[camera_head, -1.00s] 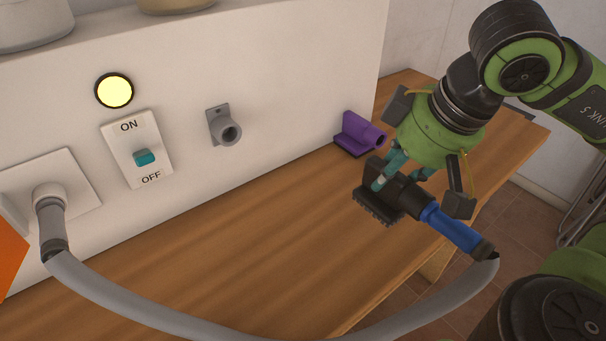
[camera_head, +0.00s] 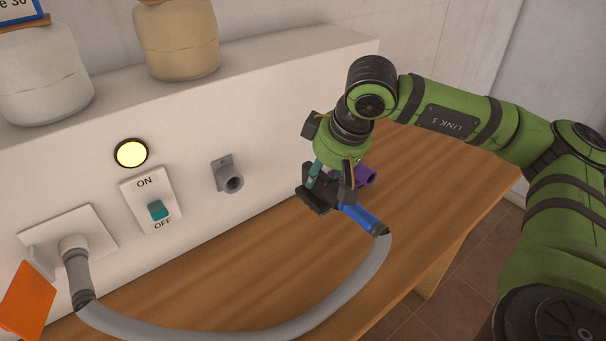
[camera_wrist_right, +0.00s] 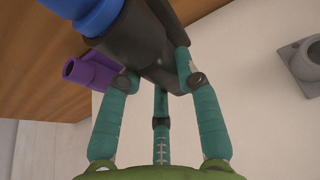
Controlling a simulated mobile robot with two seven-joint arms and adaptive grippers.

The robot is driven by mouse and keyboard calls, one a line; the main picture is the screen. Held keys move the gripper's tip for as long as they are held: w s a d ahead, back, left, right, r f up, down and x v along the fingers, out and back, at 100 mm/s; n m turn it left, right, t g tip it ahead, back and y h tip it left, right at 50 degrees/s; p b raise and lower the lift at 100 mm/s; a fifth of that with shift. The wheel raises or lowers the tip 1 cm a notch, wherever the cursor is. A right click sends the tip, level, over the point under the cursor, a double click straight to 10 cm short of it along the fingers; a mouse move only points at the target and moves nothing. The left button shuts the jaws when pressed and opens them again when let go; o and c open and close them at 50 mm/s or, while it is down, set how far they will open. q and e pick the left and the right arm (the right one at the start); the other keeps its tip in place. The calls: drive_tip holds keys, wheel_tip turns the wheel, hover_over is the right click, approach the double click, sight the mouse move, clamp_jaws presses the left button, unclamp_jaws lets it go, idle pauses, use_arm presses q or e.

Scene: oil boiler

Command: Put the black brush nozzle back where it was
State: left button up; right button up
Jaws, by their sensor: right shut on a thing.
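The black brush nozzle (camera_head: 312,199) is joined to a blue handle (camera_head: 361,218) on the end of a grey hose (camera_head: 300,322). My right gripper (camera_head: 330,178) is shut on the nozzle and appears to hold it above the wooden counter, near the white wall panel. In the right wrist view the teal fingers close around the dark nozzle body (camera_wrist_right: 150,45), with the blue handle (camera_wrist_right: 82,12) at the upper left. A grey holder (camera_head: 229,177) on the panel is empty, left of the nozzle. My left gripper is not in view.
A purple nozzle (camera_head: 366,176) is partly hidden behind my right gripper. The panel has an ON/OFF switch (camera_head: 150,199), a lit yellow lamp (camera_head: 131,153) and a hose socket (camera_head: 67,243). Jars (camera_head: 180,42) stand on the ledge. The counter (camera_head: 440,205) is clear to the right.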

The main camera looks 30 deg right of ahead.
drive_tip(key=w+p, duration=0.2)
drive_tip(key=w, duration=0.4)
drive_tip(key=f, duration=0.3)
drive_tip(key=f+p, duration=0.1)
drive_tip(key=f, duration=0.1)
drive_tip(key=shift+s+a+f, duration=0.2)
drive_tip(key=shift+s+f, duration=0.1)
drive_tip(key=shift+f, duration=0.05)
drive_tip(key=shift+w+f, duration=0.25)
drive_tip(key=shift+f, duration=0.15)
drive_tip(key=o, duration=1)
drive_tip(key=shift+f, duration=0.2)
drive_tip(key=b+v, duration=0.1)
drive_tip(key=v, duration=0.6)
